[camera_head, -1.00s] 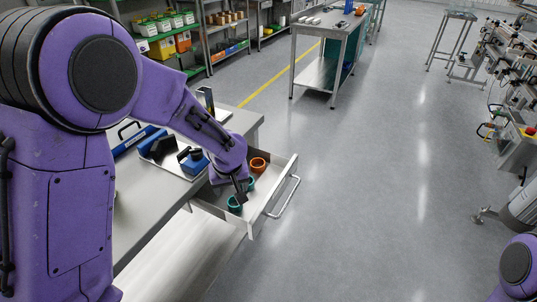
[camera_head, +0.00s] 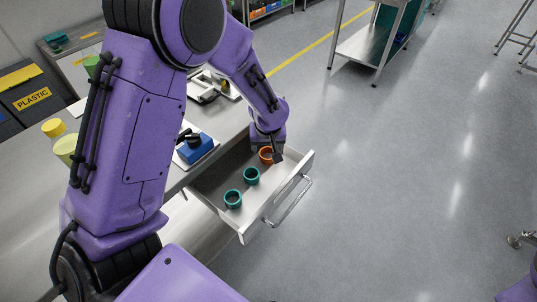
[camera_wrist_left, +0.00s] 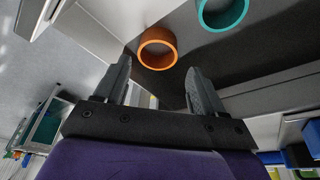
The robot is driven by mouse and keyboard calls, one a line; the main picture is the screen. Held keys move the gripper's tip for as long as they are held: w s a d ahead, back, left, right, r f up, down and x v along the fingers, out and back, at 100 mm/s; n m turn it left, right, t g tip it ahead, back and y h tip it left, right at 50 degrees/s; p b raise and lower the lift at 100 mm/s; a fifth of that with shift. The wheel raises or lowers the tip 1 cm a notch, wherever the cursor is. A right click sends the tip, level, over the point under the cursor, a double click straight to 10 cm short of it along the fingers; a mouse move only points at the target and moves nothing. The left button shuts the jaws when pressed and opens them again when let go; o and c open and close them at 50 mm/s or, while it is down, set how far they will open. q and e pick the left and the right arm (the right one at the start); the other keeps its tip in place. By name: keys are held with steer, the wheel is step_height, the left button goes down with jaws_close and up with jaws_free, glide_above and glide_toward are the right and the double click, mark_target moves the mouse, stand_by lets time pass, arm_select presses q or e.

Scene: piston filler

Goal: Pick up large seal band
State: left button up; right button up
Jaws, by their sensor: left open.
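An orange ring-shaped band (camera_head: 264,158) lies in the open drawer, toward its far end. Two teal bands, one in the middle (camera_head: 251,182) and one nearer (camera_head: 233,205), lie in a row with it. My left gripper (camera_head: 276,157) points down at the orange band and partly covers it. In the left wrist view the gripper's fingers (camera_wrist_left: 157,68) are spread and empty, with the orange band (camera_wrist_left: 157,65) just beyond and between the tips. A teal band (camera_wrist_left: 222,27) is cut off at that view's top edge.
The drawer (camera_head: 293,168) has low walls close around the bands and a bar handle (camera_head: 287,203) at its front. Above it is a workbench (camera_head: 30,200) with a blue device (camera_head: 195,149).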

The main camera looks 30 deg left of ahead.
arm_select(q)
steer(key=x, duration=0.4)
steer(key=shift+w+f, duration=0.3)
steer(key=shift+w, duration=0.05)
steer(key=shift+w+a+f, duration=0.1)
steer(key=shift+a+f, duration=0.1)
steer(key=shift+f, duration=0.25)
steer(key=c, duration=0.8)
steer(key=shift+r, duration=0.1)
